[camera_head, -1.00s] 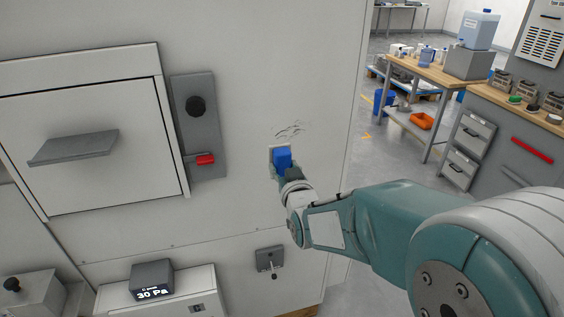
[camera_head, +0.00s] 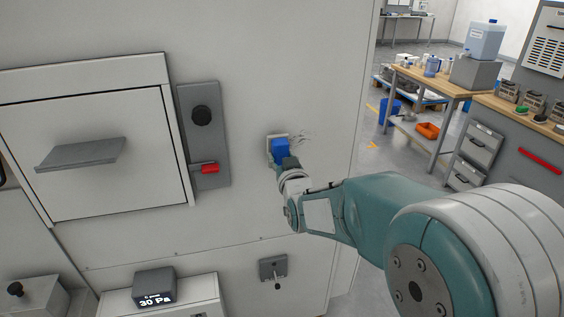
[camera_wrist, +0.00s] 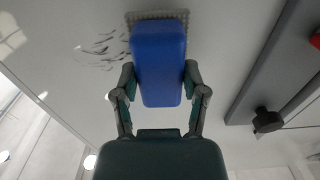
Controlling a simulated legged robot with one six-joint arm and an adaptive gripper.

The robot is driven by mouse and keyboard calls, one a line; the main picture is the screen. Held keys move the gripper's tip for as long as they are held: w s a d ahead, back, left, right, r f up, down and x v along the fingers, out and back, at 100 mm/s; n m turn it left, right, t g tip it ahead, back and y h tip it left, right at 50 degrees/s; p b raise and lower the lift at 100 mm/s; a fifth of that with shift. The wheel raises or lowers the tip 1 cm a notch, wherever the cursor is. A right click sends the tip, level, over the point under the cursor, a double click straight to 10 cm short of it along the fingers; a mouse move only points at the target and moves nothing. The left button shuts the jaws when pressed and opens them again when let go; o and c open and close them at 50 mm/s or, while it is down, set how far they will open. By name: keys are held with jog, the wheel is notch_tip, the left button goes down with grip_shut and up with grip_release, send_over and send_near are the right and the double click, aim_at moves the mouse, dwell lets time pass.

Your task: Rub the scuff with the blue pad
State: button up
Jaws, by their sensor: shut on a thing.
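The blue pad (camera_head: 280,148) has a blue block on a pale, bumpy base, and this base lies at the light grey wall panel. It also shows in the wrist view (camera_wrist: 158,62). My gripper (camera_head: 287,163) is shut on the blue block, one finger on each side in the wrist view (camera_wrist: 158,82). The scuff (camera_head: 302,139) is a patch of thin dark strokes just right of the pad in the head view. In the wrist view, the scuff (camera_wrist: 103,47) lies left of the pad. I cannot tell whether the pad covers part of it.
A grey plate (camera_head: 204,135) with a black knob and red lever stands left of the pad, beside a hatch with a grey handle (camera_head: 82,153). A small latch (camera_head: 273,269) is below. The panel around the scuff is clear. A bench (camera_head: 440,80) stands beyond.

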jog(key=shift+d, duration=0.15)
jog(key=shift+a, duration=0.2)
jog(key=shift+x, duration=0.9)
dwell(0.3)
jog(key=shift+d, duration=0.1)
jog(key=shift+w+d, duration=0.5)
jog(key=shift+d, duration=1.2)
jog(key=shift+w+d, duration=0.5)
jog(key=shift+d, duration=1.25)
jog(key=shift+w+d, duration=0.5)
jog(key=shift+d, duration=1.2)
jog(key=shift+w+a, duration=0.1)
jog(key=shift+s+a, duration=0.5)
jog(key=shift+a, duration=1.2)
jog(key=shift+s+a, duration=0.55)
jog(key=shift+a, duration=1.2)
jog(key=shift+s+a, duration=0.5)
jog(key=shift+a, duration=1.2)
jog(key=shift+r, duration=0.1)
